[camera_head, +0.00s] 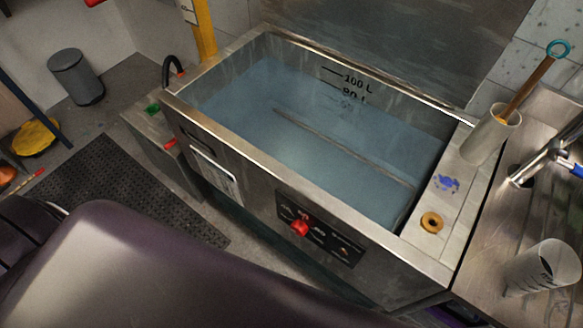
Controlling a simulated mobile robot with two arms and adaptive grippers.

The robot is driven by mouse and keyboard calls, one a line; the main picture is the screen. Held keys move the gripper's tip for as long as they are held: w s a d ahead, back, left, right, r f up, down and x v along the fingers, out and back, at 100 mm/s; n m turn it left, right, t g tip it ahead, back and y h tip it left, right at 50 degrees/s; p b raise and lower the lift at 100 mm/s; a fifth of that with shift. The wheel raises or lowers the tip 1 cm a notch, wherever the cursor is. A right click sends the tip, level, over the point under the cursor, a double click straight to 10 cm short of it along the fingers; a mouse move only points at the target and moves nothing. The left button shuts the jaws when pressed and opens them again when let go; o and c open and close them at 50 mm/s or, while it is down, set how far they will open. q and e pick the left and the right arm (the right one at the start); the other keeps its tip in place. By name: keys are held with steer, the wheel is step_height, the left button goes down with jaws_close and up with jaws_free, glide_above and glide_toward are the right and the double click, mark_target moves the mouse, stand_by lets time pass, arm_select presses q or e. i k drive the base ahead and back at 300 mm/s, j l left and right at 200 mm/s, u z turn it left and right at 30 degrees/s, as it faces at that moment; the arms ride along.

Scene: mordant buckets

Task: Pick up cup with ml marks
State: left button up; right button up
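A pale, see-through cup (542,272) stands on the bench at the lower right. It has a dark mark on its side, but I cannot read any ml marks. A second, grey-white cylindrical cup (487,141) stands on the tank's right ledge, with a wooden-handled tool (530,86) leaning in it. I see no marks on that one. Neither of my grippers is in view.
A large metal tank (300,130) of bluish water with litre marks fills the middle. A brass-coloured ring (432,222) lies on its right ledge. A metal tap (540,158) juts over the bench behind the see-through cup. A grey bin (76,78) stands at left.

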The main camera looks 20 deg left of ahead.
mark_target(551, 264)
steer(key=u, duration=0.2)
steer(key=z, duration=1.65)
steer(key=k+l, duration=0.2)
steer(key=l, duration=0.25)
